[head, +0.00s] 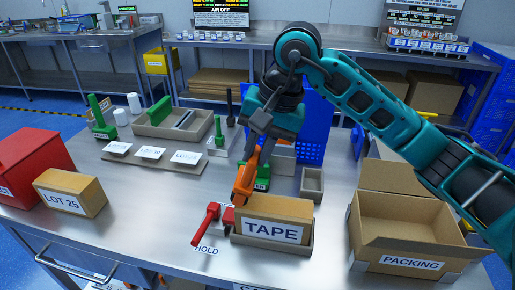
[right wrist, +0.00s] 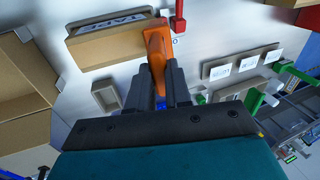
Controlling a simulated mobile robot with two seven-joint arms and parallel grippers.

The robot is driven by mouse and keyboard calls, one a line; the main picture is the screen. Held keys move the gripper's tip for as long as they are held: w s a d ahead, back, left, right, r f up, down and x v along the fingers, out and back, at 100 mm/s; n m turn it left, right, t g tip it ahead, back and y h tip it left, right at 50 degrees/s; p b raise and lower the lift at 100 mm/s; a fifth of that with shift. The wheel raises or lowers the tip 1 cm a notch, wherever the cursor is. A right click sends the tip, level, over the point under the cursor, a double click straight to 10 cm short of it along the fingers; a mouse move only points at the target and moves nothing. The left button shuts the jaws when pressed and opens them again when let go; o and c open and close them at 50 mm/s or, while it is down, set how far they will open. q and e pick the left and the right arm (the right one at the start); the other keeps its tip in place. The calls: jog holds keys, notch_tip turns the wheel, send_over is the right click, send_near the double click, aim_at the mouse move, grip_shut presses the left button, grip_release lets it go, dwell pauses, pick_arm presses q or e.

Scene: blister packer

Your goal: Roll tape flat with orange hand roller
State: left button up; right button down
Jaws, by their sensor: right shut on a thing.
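My right gripper (head: 262,138) is shut on the orange hand roller (head: 245,179), which hangs tilted downward. I cannot tell whether the roller touches the box. The right wrist view also shows the orange roller (right wrist: 155,48) between the fingers, overlapping the end of the box (right wrist: 105,46). No separate strip of tape can be made out. My left gripper is not in view.
A red-handled tool (head: 205,225) lies by the HOLD mark, left of the tray. An open PACKING carton (head: 405,215) stands right. A small grey bin (head: 312,184) and blue crate (head: 312,125) are behind.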

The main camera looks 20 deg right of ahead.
jog(key=shift+f+b, duration=0.6)
